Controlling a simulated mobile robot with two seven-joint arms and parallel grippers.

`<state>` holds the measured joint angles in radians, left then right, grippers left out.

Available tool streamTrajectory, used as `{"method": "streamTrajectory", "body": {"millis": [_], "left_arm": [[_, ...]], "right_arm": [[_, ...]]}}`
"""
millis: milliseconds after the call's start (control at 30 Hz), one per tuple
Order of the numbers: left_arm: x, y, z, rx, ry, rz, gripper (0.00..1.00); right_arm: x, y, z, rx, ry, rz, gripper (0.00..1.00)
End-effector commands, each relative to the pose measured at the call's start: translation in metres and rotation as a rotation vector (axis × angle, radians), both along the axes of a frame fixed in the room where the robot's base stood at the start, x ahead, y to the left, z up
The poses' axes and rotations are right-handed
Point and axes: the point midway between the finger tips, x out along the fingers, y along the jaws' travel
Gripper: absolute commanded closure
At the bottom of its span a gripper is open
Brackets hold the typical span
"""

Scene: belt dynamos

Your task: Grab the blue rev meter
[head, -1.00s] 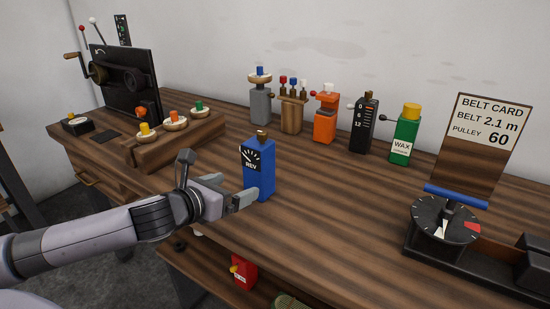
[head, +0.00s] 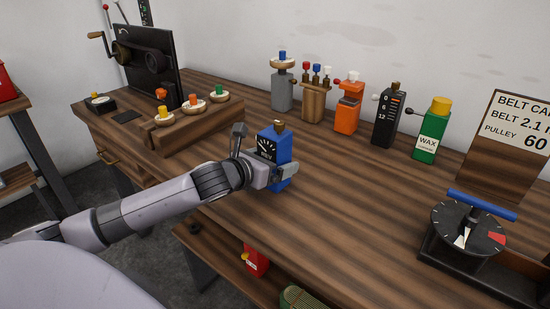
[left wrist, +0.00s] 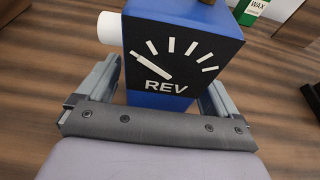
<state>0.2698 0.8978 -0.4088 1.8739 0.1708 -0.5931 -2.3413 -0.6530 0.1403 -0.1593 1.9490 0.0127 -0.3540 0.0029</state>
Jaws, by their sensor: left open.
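The blue rev meter (head: 276,146) stands upright on the wooden bench, with a black dial face marked REV and a brass-coloured knob on top. In the left wrist view the rev meter (left wrist: 182,62) fills the middle, with a white knob on its left side. My left gripper (head: 280,174) is open, with its fingers on either side of the meter's body; in the left wrist view the left gripper (left wrist: 160,90) shows a finger at each side of it. Whether the fingers touch it I cannot tell. The lower front of the meter is partly hidden by the gripper. My right gripper is not in view.
Behind stand an orange device (head: 347,118), a black gauge (head: 388,118) and a green wax bottle (head: 431,130). A wooden block with coloured knobs (head: 190,126) is to the left. A dial stand (head: 468,230) is at right. The bench's front middle is clear.

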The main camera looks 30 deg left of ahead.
Motion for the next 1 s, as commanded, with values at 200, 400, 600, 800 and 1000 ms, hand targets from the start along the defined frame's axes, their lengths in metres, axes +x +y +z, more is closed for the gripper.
{"method": "streamTrajectory", "body": {"millis": [200, 400, 600, 800, 1000], "left_arm": [[0.007, -0.001, -0.002, -0.001, 0.0, -0.002, 0.06], [0.007, -0.001, -0.002, 0.0, 0.0, -0.002, 0.23], [0.007, -0.001, 0.0, 0.0, -0.006, -0.002, 0.88], [0.007, -0.001, 0.0, 0.0, -0.005, -0.002, 0.92], [0.007, -0.001, 0.01, 0.002, -0.007, -0.002, 0.92]], "right_arm": [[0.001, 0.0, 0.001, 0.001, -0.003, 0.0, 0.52], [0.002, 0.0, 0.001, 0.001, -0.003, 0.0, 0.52], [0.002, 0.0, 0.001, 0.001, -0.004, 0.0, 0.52], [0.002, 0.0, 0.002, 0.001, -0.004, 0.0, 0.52], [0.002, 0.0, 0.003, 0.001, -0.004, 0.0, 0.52]]}}
